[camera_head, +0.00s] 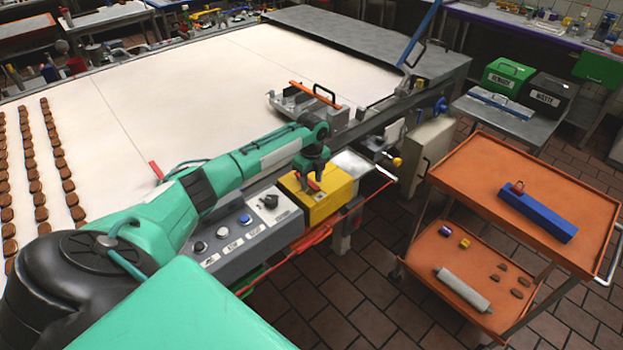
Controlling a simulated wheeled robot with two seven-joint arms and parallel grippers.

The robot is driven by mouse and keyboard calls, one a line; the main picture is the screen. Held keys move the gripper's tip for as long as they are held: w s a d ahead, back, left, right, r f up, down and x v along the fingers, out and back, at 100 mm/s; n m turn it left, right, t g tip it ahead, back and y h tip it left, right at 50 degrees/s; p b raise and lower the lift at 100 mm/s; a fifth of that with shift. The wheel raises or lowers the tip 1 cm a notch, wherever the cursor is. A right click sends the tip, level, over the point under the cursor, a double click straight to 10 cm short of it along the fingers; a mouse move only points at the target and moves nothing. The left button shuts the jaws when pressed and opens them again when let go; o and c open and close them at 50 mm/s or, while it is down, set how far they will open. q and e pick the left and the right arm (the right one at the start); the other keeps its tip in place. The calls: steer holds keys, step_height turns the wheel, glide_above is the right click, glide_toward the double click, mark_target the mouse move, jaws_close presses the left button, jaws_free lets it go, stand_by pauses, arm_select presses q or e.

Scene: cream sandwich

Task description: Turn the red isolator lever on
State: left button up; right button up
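The yellow isolator box (325,203) is mounted at the right end of the grey control panel, along the front edge of the machine. A small part of the red lever (316,185) shows on top of it. My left gripper (312,176) points down over the box, right at the lever, and hides much of it. The fingers are small and dark here, so I cannot tell whether they are open or shut, or whether they touch the lever. My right gripper is not in view.
The grey control panel (238,245) with knobs and buttons lies left of the box, partly under my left arm. A white conveyor belt (215,95) with rows of brown biscuits (28,150) lies behind. An orange trolley (480,180) stands at the right, with tiled floor between.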

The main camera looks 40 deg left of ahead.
mark_target(311, 184)
arm_select(q)
steer(key=shift+r, duration=0.1)
step_height(311, 184, up, 14)
steer(key=b, duration=0.4)
steer(key=shift+f, duration=0.2)
